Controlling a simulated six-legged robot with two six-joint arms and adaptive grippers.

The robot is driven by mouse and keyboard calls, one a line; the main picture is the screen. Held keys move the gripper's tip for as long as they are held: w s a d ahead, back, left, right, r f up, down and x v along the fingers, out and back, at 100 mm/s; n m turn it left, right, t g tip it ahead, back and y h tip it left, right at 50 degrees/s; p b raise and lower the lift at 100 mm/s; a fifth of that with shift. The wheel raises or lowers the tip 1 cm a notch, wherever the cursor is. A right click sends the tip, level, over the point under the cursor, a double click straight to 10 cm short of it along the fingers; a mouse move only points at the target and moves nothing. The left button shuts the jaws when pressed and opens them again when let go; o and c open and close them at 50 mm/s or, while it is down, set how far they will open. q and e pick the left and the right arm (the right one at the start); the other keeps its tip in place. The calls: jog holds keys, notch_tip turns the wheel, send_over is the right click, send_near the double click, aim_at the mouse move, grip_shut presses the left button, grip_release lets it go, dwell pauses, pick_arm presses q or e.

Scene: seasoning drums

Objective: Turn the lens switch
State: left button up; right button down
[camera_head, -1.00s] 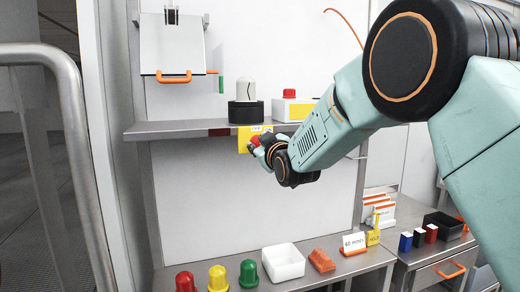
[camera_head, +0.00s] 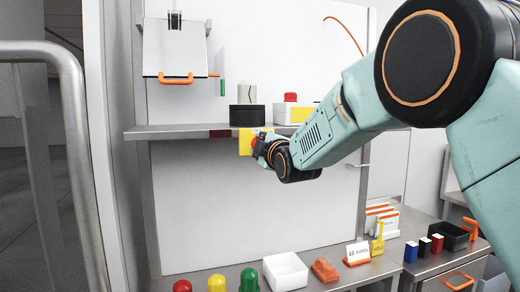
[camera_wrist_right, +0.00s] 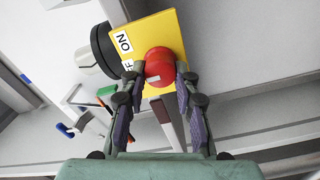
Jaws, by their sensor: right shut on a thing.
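The lens switch is a red knob (camera_wrist_right: 160,67) on a yellow plate (camera_wrist_right: 172,35) with black ON lettering on a white label; a second label is partly covered. In the head view the yellow plate (camera_head: 245,141) hangs at the front edge of the upper shelf, and the red knob (camera_head: 256,141) shows at my right gripper (camera_head: 262,148). In the right wrist view my right gripper (camera_wrist_right: 161,78) is shut on the red knob, one finger on each side. The knob's exact angle is hard to tell. My left gripper is in no view.
A black round base with a pale dome (camera_head: 247,91) and a red-topped yellow-and-white box (camera_head: 292,108) stand on the upper shelf (camera_head: 180,132). Below are coloured domes, a white tray (camera_head: 285,271) and signs. A metal rail (camera_head: 75,130) stands at left.

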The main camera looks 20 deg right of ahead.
jog(key=shift+f, duration=0.15)
dwell(0.4)
jog(key=c, duration=1.3)
grip_release()
jog(key=shift+c, duration=0.2)
jog(key=o, duration=0.3)
jog(key=shift+d, duration=0.2)
jog(key=shift+o, duration=0.2)
jog(key=shift+a, duration=0.15)
jog(key=s, duration=1.2)
jog(key=shift+d, duration=0.3)
